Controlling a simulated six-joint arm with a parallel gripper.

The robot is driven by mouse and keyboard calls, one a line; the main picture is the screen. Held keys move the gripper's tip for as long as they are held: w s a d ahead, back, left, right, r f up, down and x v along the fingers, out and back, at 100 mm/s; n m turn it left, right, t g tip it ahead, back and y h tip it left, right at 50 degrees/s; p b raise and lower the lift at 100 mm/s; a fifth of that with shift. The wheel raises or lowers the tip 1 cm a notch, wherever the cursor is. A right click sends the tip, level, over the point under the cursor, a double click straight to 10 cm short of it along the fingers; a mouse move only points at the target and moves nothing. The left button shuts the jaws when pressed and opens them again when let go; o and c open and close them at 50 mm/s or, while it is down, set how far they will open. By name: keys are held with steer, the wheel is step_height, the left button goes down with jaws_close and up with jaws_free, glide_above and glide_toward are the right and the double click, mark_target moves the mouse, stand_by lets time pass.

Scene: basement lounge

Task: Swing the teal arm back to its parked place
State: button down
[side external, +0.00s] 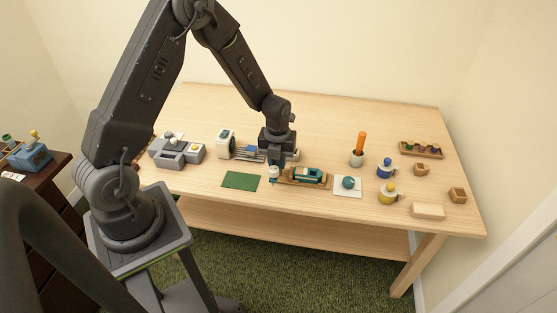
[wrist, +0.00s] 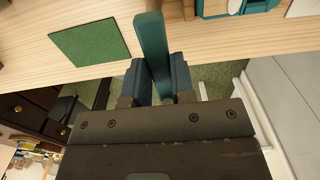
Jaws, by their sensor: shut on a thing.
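The teal arm (wrist: 152,40) shows in the wrist view as a long flat bar running up from between my fingers to the top edge. My gripper (wrist: 160,78) is shut on it, with a dark blue-teal finger on each side. In the side view my gripper (side external: 277,160) points down at the table's front middle, just left of a wooden base (side external: 322,184) bearing a teal and white model (side external: 308,173). Only a small teal part shows under the fingers there. The arm's pivot and its parked place cannot be made out.
A green mat (side external: 240,180) lies left of my gripper, also in the wrist view (wrist: 88,45). A white card with a teal ball (side external: 348,183) lies right of the model. A white and green device (side external: 226,143) and grey machine (side external: 177,150) stand left. Several small items stand right.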

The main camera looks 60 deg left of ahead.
mark_target(277, 163)
stand_by(0.4)
steer(key=c, duration=1)
jaws_free()
steer(key=shift+o, duration=0.2)
step_height(277, 163, up, 14)
